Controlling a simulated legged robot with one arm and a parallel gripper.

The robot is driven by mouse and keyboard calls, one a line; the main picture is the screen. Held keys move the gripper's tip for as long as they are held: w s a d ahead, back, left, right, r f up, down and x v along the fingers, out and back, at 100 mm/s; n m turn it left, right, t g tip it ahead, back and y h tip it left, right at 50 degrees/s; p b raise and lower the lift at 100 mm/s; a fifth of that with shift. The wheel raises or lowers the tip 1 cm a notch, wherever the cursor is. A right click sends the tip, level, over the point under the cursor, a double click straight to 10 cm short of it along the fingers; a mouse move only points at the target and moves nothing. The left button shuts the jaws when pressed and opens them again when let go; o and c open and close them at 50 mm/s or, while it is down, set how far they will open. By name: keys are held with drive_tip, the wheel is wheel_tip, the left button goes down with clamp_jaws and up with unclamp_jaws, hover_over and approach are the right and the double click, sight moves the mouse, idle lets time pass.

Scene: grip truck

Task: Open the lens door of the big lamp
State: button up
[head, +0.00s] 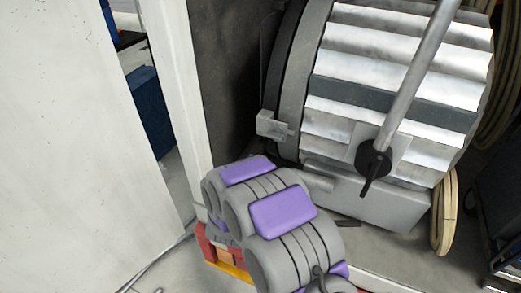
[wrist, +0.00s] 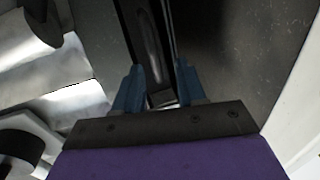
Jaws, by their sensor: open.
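The big lamp (head: 390,90) lies at the upper right of the head view, with a ribbed silver housing and a dark front rim (head: 288,75). A small pale metal latch block (head: 272,125) sticks out from the rim's lower edge. In the wrist view my gripper (wrist: 157,88) has its two blue fingers apart. A small light metal piece (wrist: 161,98) shows between the fingers, by the dark rim; I cannot tell whether they touch it. The ribbed housing (wrist: 65,90) is on the left there. In the head view the gripper is hidden by my arm. The lens door's position is unclear.
A grey yoke bar (head: 415,75) with a black knob (head: 373,160) crosses the lamp's side. A white panel (head: 75,150) fills the left. Coiled cable (head: 446,212) hangs at the right. Some bare floor (head: 165,270) shows below.

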sight(263, 150)
drive_tip(key=w, duration=0.2)
drive_tip(key=w+d, duration=0.2)
drive_tip(key=w, duration=0.1)
drive_tip(key=shift+w, duration=0.3)
drive_tip(key=shift+w+a, duration=0.1)
drive_tip(key=shift+w, duration=0.45)
drive_tip(key=shift+a, duration=0.3)
drive_tip(key=shift+d, duration=0.35)
drive_tip(key=c, duration=0.5)
clamp_jaws()
drive_tip(key=shift+a, duration=0.15)
